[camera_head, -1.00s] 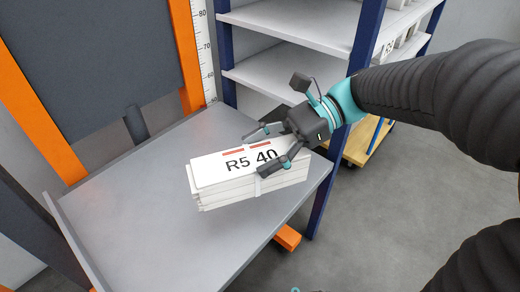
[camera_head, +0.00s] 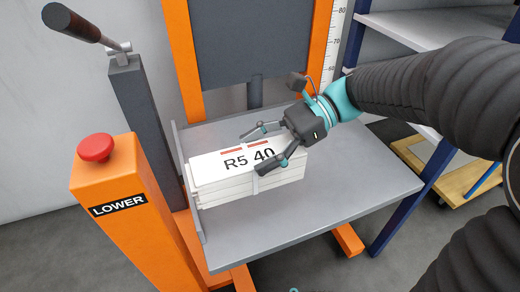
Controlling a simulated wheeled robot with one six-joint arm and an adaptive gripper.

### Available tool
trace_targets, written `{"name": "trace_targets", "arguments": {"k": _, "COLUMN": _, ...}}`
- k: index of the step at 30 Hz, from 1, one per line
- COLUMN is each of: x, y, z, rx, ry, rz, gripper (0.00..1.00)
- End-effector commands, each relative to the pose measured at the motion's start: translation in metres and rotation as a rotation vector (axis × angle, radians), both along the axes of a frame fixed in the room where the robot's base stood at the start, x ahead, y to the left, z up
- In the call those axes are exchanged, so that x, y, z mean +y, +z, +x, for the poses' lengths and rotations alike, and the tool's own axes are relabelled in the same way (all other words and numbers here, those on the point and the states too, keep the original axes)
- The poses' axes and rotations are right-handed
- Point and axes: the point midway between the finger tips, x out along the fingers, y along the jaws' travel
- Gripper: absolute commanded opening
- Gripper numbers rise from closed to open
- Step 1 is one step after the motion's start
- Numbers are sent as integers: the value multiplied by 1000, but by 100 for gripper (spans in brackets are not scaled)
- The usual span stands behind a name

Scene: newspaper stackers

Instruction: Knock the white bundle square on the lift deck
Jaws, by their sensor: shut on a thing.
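The white bundle (camera_head: 222,194) is a stack of papers with a band, marked "R5 40" with a red bar on top. It is over the left part of the grey lift deck (camera_head: 335,190). Its left end is at or very near the deck's raised left lip (camera_head: 197,232); I cannot tell whether they touch. My gripper (camera_head: 256,153) reaches in from the right, its two fingers shut on the bundle's right part. The bundle's underside is hidden, so I cannot tell if it rests on the deck.
An orange post (camera_head: 135,205) with a red button and a "LOWER" label stands left of the deck. A lever (camera_head: 85,24) rises behind it. The orange mast and height scale (camera_head: 335,45) stand behind. Blue-framed shelves and a wooden dolly (camera_head: 455,175) are at the right. The deck's right half is bare.

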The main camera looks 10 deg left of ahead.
Motion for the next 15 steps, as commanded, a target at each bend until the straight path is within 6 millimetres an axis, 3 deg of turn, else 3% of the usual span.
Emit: {"name": "trace_targets", "arguments": {"k": 15, "x": 29, "y": -6, "z": 74, "rx": 3, "ry": 5, "rz": 3, "gripper": 1}}
